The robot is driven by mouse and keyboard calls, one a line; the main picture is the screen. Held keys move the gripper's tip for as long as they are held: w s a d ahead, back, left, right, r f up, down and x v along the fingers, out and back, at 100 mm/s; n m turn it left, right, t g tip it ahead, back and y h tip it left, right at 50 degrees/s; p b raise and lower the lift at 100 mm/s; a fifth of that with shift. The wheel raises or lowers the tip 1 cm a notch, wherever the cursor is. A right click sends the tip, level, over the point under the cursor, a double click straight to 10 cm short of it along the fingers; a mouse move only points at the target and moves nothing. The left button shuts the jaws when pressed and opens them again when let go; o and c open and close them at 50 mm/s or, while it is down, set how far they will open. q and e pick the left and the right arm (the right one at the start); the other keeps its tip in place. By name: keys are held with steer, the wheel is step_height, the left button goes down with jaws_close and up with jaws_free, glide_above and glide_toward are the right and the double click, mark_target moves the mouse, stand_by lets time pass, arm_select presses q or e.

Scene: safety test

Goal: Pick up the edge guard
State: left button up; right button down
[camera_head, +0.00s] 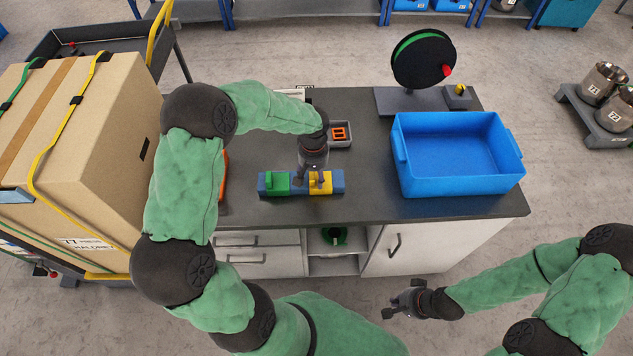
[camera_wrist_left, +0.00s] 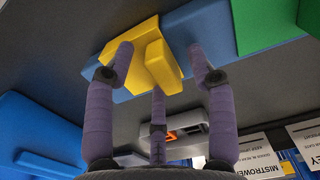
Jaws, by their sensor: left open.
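A yellow piece with a raised ridge (camera_head: 326,187) sits on a blue bar (camera_head: 338,181) on the dark worktop; I take it as the edge guard, though no label shows this. A green piece (camera_head: 277,183) sits on the bar's left part. My left gripper (camera_head: 315,178) points down over the yellow piece. In the left wrist view my left gripper (camera_wrist_left: 161,65) is open, its three fingers spread around the yellow piece (camera_wrist_left: 131,53); I cannot tell whether they touch it. My right gripper (camera_head: 402,302) hangs low in front of the bench, and its fingers are too small to read.
A blue bin (camera_head: 456,188) stands right of the bar. Behind the bar is a small grey tray (camera_head: 346,146) with an orange item (camera_head: 338,133). A black disc with a green rim (camera_head: 424,58) stands at the back. A large cardboard box (camera_head: 105,150) stands left of the bench.

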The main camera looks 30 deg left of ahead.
arm_select(q)
steer(key=shift+f, duration=0.15)
steer(key=shift+c, duration=0.3)
steer(key=c, duration=1)
